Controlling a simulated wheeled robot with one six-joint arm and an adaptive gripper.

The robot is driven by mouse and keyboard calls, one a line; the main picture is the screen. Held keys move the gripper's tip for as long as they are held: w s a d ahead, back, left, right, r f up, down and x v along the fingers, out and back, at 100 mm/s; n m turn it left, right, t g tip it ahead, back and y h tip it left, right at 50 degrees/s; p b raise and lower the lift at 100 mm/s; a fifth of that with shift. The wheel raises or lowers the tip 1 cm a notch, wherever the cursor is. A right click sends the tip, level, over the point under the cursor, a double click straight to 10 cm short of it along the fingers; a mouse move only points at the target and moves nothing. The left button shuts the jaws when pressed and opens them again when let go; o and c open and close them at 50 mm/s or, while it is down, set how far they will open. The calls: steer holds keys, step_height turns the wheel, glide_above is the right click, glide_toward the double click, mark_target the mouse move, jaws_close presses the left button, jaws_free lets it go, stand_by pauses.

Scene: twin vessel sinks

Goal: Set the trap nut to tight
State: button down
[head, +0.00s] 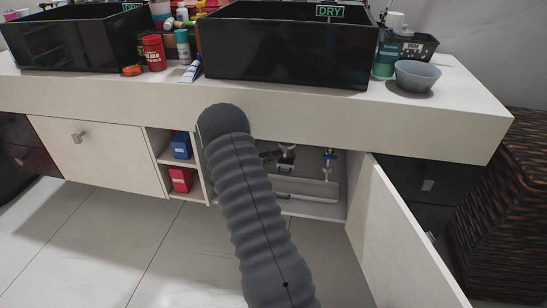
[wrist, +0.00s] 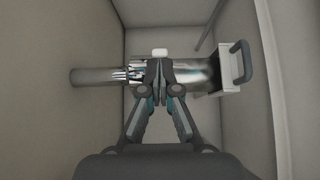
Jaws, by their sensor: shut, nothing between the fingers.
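In the wrist view a chrome drain pipe (wrist: 95,76) runs across the cabinet, with a wider curved chrome section (wrist: 190,74) to the right. My gripper (wrist: 159,76) is shut, with its fingertips together in front of the middle of this pipe. A small white tab (wrist: 160,52) shows just above the fingertips; it may be part of the trap nut. The nut itself is mostly hidden behind the fingers, so its setting and any contact cannot be told. In the head view my arm reaches into the open cabinet and covers much of the plumbing.
A white box with a dark handle (wrist: 241,62) is right of the pipe. Cabinet walls stand close on both sides. In the head view an open door (head: 400,235) stands at right, with a blue-handled valve (head: 329,155) and a pale tray (head: 305,188) inside. Black sinks (head: 290,50) sit above.

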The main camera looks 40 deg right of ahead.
steer(key=shift+s+f, duration=0.15)
steer(key=shift+s, duration=0.3)
steer(key=w+a+b, duration=0.1)
steer(key=a+b, duration=0.2)
steer(key=a, duration=0.7)
steer(key=shift+w, duration=0.2)
